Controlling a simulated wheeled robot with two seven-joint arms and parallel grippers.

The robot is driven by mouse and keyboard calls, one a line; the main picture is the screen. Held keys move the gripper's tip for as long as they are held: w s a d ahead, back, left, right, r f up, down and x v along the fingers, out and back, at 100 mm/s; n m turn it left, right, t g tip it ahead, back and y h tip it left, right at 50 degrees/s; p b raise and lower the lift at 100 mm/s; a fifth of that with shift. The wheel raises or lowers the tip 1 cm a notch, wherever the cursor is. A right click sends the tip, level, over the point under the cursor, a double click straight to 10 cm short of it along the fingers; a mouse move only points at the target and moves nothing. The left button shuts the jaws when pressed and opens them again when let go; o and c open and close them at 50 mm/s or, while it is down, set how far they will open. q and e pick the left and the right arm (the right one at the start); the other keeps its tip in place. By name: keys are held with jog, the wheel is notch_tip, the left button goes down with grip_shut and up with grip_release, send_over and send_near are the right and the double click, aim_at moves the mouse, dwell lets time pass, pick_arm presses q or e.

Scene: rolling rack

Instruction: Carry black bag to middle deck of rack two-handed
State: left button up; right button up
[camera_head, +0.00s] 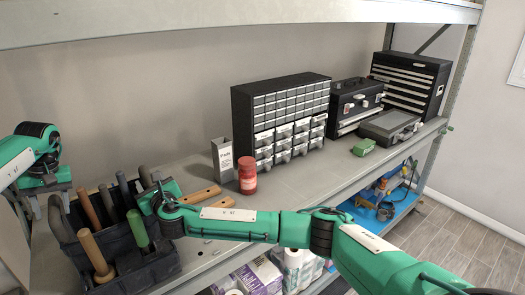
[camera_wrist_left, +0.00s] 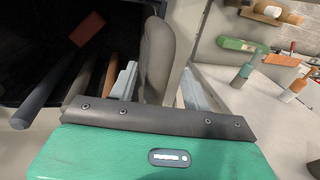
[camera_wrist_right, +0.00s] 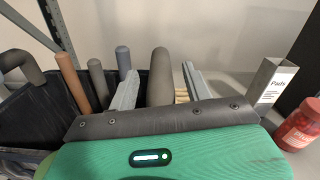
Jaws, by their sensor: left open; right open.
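The black bag (camera_head: 150,268) is an open tool bag at the left end of the shelf, with several tool handles standing in it. My left gripper (camera_head: 51,203) is open at the bag's left grey grip (camera_head: 60,222). In the left wrist view this grip (camera_wrist_left: 157,55) stands between the two fingers, with a gap on the right. My right gripper (camera_head: 158,190) is open at the bag's right grey grip (camera_head: 146,177). In the right wrist view this grip (camera_wrist_right: 160,72) rises between the fingers. Whether either finger touches is unclear.
The bag stands on the rack's middle deck (camera_head: 290,190). A "Pads" box (camera_head: 222,160), a red jar (camera_head: 247,175) and a drawer cabinet (camera_head: 285,115) stand to its right. Wooden handles (camera_head: 200,195) lie near my right arm. The upper deck (camera_head: 200,18) crosses above.

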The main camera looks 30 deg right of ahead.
pick_arm(q)
notch_tip(320, 180, up, 8)
jog(key=d, duration=0.1)
jog(key=shift+w+d, duration=0.15)
jog(key=shift+d, duration=0.2)
pick_arm(e)
jog(key=s, duration=1.2)
jog(key=shift+d, duration=0.45)
pick_arm(q)
jog(key=shift+f, duration=0.1)
pick_arm(e)
jog(key=shift+f, duration=0.1)
